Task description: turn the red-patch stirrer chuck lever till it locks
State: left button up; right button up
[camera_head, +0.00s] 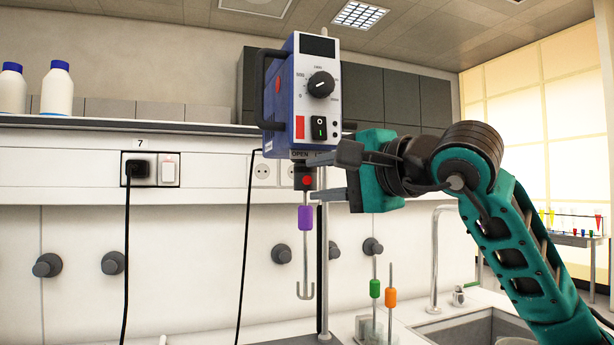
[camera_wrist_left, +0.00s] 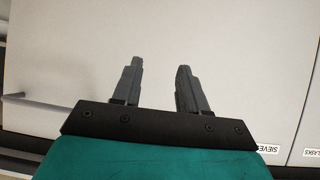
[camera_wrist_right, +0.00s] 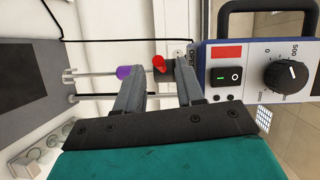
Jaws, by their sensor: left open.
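The blue-and-white stirrer (camera_head: 316,90) with a red patch (camera_head: 300,128) hangs upright at centre; its red patch also shows in the right wrist view (camera_wrist_right: 227,52). Below it is a dark chuck (camera_head: 299,172) with a red lever (camera_head: 307,180). In the right wrist view the red lever (camera_wrist_right: 159,64) sticks out between my fingertips. A rod with a purple collar (camera_head: 305,218) and hooked end hangs from the chuck. My right gripper (camera_head: 328,175) is open, just right of the chuck; contact cannot be told. My left gripper (camera_wrist_left: 160,66) is open and empty before a pale cabinet front.
A metal stand pole (camera_head: 324,265) rises behind the rod. Rods with green (camera_head: 375,288) and orange (camera_head: 390,297) collars stand in a holder lower right, near the sink (camera_head: 470,325). White bottles (camera_head: 57,88) stand on the upper left shelf. Black cables hang on the wall.

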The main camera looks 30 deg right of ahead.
aim_at(307, 181)
jog(key=shift+w+a+f, duration=0.1)
jog(key=shift+w+a, duration=0.05)
jog(key=shift+w, duration=0.85)
jog(key=shift+w+a+f, duration=0.1)
jog(key=shift+w+a, duration=0.05)
jog(key=shift+w, duration=0.85)
jog(key=shift+c, duration=0.3)
grip_shut()
